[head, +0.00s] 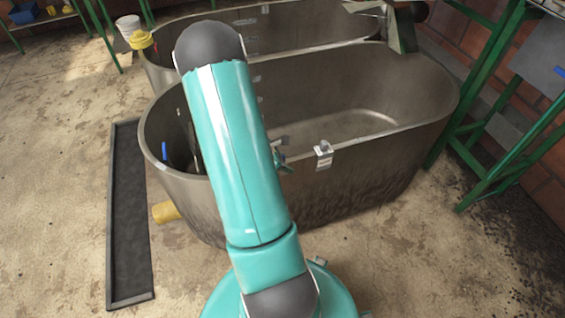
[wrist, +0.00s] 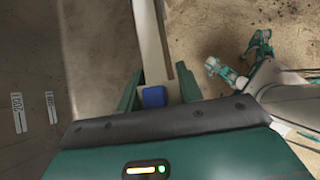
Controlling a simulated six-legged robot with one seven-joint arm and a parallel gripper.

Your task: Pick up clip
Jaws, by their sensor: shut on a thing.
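My gripper (wrist: 158,88) shows in the wrist view with one green finger on each side of a small blue block, which seems to be part of the clip (wrist: 154,97). The fingers are shut on it, at the rim of the near metal tub (wrist: 149,35). Most of the clip is hidden by the gripper body. In the head view my arm covers most of the gripper, and only small teal parts show at the tub's near rim.
The near tub (head: 395,165) is long, deep and open. A second tub (head: 285,30) stands behind it. A green metal frame (head: 484,120) stands close on the right. A low dark tray (head: 129,215) lies on the floor at left. Floor (head: 55,190) beyond it is free.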

